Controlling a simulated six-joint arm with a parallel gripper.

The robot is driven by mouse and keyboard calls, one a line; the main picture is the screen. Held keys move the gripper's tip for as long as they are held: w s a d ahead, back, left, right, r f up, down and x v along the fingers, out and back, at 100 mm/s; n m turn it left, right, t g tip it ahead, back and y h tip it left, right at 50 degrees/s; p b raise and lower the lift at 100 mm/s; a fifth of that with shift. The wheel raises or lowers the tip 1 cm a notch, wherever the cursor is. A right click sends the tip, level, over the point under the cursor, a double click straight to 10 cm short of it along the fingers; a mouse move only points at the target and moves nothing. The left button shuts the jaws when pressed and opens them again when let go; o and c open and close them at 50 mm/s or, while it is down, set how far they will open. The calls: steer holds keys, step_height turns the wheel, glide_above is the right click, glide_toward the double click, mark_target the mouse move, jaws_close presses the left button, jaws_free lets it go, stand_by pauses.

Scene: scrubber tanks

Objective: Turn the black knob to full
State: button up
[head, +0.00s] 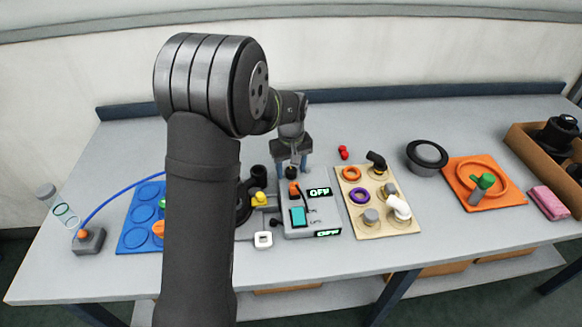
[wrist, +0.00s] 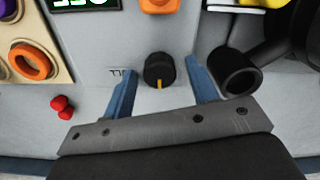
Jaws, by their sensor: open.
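The black knob (wrist: 159,70) is round with a yellow pointer line, on the grey control panel (head: 302,219). In the wrist view the pointer faces the bottom of the picture, toward my gripper's base. In the head view the knob (head: 292,173) is at the panel's far end, just beyond the orange knob (head: 294,189). My gripper (wrist: 161,70) is open, with one blue finger on each side of the knob and a visible gap at both sides. I cannot tell the fingertips' exact height against the knob. A small printed label beside the knob is partly hidden by one finger.
Two displays on the panel, one at the upper right (head: 320,191), read OFF. A dark open cylinder (wrist: 236,72) stands close beside one finger. Two red pieces (head: 343,153) lie behind the beige board (head: 374,203). A blue tray (head: 139,217) is at left.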

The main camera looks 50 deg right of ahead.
steer(key=c, duration=1)
steer(key=shift+o, duration=0.2)
steer(key=m, duration=0.5)
steer(key=shift+m, duration=0.4)
steer(key=m, duration=0.6)
steer(key=shift+r, duration=0.1)
steer(key=o, duration=1)
steer(key=shift+c, duration=0.2)
